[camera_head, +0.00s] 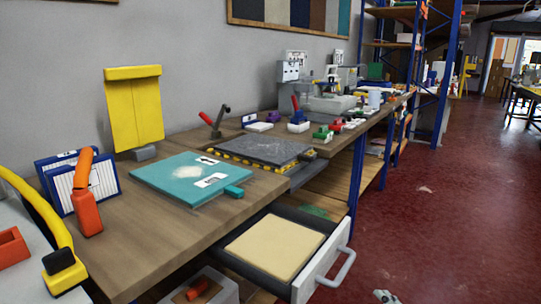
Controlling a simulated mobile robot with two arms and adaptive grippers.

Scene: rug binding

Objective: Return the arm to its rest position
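No arm of mine clearly reaches over the workbench (135,255). A small grey and black part, which looks like the tip of my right gripper (385,297), shows at the bottom edge, right of the drawer and in front of the red floor. It is too cut off to tell whether it is open or shut, and nothing is seen in it. My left gripper is not in view.
An open drawer (334,262) with a beige bottom juts out below the bench. A teal board (160,176), a dark mat (262,149), an orange-handled tool (86,206) and a yellow stand (134,108) occupy the bench. Red floor (450,230) is mostly clear at right.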

